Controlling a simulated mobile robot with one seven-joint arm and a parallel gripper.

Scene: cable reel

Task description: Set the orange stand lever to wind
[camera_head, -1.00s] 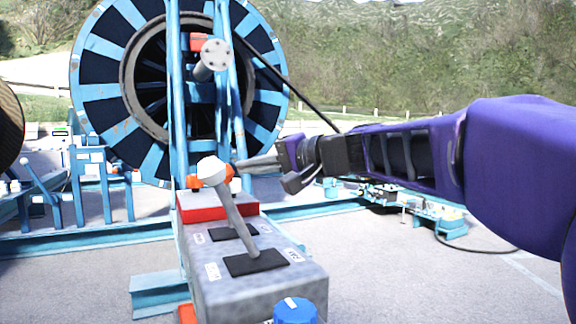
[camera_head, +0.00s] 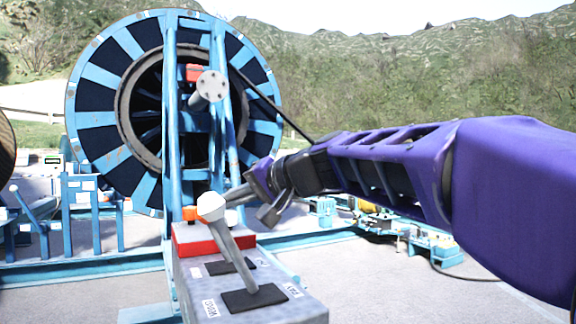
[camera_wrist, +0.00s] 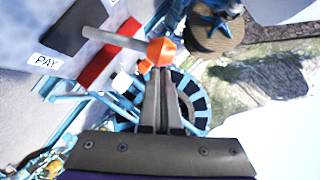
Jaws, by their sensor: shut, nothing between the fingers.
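The orange lever knob (camera_wrist: 162,51) sits on a grey shaft (camera_wrist: 115,38) rising from a dark slot plate, beside a label reading PAY, in the wrist view. My gripper (camera_wrist: 161,76) is shut and empty, its fingertips right at the knob; I cannot tell if they touch.
A red block (camera_head: 190,240) lies at the box's far end. Behind it stands a blue frame (camera_head: 171,120) with a large blue and black reel (camera_head: 88,95). Blue machinery with another lever (camera_head: 23,198) is at left. Open paving lies right of the box.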

